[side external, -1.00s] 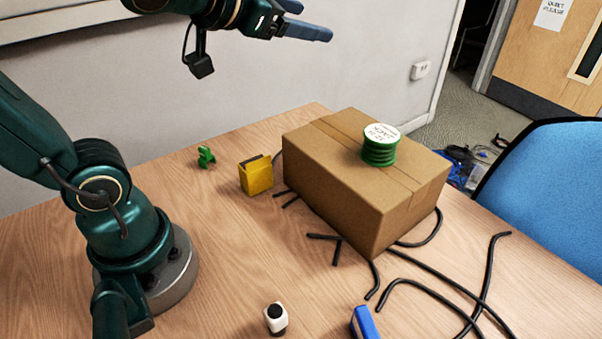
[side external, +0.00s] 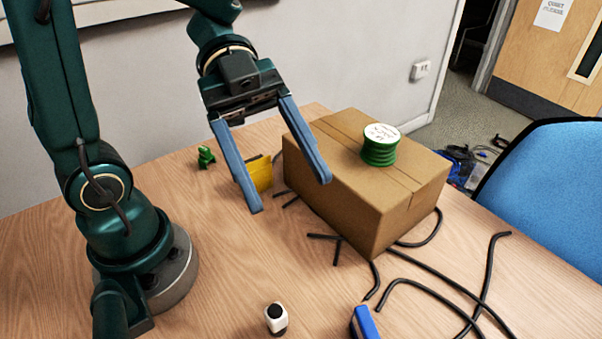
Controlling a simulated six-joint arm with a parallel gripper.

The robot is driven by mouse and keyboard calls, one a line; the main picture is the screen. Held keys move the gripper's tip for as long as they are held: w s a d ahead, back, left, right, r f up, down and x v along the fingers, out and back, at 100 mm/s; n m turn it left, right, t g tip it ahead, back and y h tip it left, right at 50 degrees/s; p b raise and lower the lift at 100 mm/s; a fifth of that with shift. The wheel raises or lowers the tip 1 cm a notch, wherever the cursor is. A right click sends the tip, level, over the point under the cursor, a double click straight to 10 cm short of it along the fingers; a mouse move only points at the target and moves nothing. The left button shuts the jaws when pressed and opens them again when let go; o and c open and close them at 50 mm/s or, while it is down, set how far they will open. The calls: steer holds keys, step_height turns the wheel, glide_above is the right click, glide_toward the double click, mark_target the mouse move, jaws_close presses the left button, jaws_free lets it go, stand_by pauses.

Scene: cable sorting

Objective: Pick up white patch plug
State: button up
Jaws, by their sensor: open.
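The white patch plug (side external: 277,319) is a small white block with a dark top and a dark lower part. It stands on the wooden table near the front edge of the view. My gripper (side external: 291,196) is open and empty, with its two blue fingers pointing down. It hangs above the table, further back than the white plug and well apart from it. One finger overlaps the yellow block in the picture and the other overlaps the cardboard box.
A cardboard box (side external: 403,221) carries a green spool (side external: 379,152). Black cables (side external: 440,288) run out around it. A blue plug (side external: 365,322) lies right of the white one. A yellow block (side external: 262,174) and a green piece (side external: 206,157) stand behind. The table (side external: 215,290) left of the white plug is clear.

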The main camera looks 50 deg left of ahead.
mark_target(272, 302)
steer(key=s+f, duration=0.1)
steer(key=f, duration=0.4)
steer(key=f+g, duration=0.1)
steer(key=f, duration=0.5)
steer(key=s+a+f+g, duration=0.1)
steer(key=f, duration=0.5)
steer(key=shift+s+f, duration=0.1)
steer(key=shift+s, duration=0.25)
steer(key=shift+s+d+f, duration=0.15)
steer(key=shift+d+f, duration=0.15)
steer(key=shift+f, duration=0.05)
steer(key=shift+x, duration=2.15)
jaws_close()
